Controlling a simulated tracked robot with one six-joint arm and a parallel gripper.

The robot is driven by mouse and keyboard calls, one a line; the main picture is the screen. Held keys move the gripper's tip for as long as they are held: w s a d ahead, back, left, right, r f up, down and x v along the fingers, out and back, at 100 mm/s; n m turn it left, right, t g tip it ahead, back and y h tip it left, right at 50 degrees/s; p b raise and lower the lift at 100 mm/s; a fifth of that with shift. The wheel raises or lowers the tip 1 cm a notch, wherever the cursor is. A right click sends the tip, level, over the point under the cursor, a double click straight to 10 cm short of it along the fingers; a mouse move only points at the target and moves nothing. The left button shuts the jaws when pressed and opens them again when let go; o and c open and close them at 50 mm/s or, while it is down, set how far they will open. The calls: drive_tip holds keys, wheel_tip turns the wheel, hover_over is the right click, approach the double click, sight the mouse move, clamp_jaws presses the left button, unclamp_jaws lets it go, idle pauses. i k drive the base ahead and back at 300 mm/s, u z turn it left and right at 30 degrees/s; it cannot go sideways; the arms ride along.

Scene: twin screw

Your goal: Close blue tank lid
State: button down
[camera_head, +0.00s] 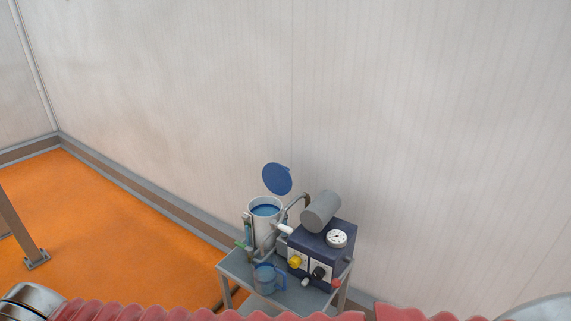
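The blue tank lid (277,178) is a round blue disc. It stands raised and tilted open above and behind the tank. The tank (262,238) is a light grey cylinder with an open top, and blue (265,210) shows inside its rim. My gripper is not in view, so its state and its place relative to the lid are hidden.
The tank stands on a small grey cart (235,265). A dark blue box (325,243) with a gauge (337,238), knobs and a grey cylinder (321,211) stands right of it. A blue mug (266,279) is in front. A wall (400,120) rises behind; orange floor (100,230) lies open left.

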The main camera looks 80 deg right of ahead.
sight(277, 177)
drive_tip(key=i, duration=1.5)
drive_tip(key=z, duration=3.25)
drive_tip(key=i, duration=0.1)
drive_tip(key=u, duration=0.3)
